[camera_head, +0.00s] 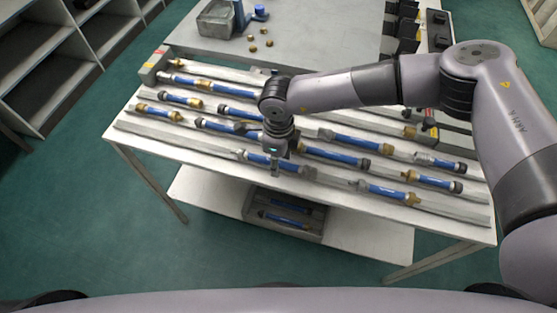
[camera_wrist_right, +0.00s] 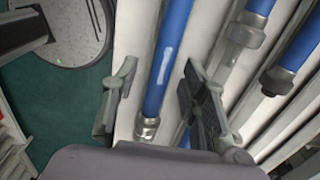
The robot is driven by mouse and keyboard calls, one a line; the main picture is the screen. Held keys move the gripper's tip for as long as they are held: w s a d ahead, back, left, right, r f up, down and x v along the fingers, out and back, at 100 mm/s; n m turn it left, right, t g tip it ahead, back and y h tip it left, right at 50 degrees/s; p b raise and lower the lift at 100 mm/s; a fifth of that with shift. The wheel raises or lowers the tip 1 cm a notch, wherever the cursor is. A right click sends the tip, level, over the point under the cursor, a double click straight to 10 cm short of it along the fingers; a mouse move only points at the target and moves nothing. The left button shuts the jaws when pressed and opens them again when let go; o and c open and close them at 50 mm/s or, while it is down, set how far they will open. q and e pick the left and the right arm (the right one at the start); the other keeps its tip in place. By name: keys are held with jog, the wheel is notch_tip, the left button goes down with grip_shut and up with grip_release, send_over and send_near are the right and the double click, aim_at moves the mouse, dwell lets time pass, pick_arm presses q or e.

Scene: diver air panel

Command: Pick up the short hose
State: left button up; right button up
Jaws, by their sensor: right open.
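Several short blue hoses with brass or grey end fittings lie in rows on the white table (camera_head: 150,140). My right gripper (camera_head: 275,168) is over the front row, at a blue hose (camera_head: 258,159) with grey ends. In the right wrist view my right gripper (camera_wrist_right: 158,105) is open. That view shows a blue hose (camera_wrist_right: 166,60) with a grey metal end fitting (camera_wrist_right: 147,128) between the two fingers, with gaps on both sides. Whether the fingers are level with it I cannot tell. My left gripper is not in view.
Neighbouring hoses lie close by, such as one (camera_head: 335,154) to the right and one (camera_head: 388,191) farther along the front. A bin (camera_head: 285,228) with blue hoses stands on the lower shelf. A grey box (camera_head: 215,20) and brass pieces (camera_head: 252,48) are at the back.

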grip_shut()
dwell(0.5)
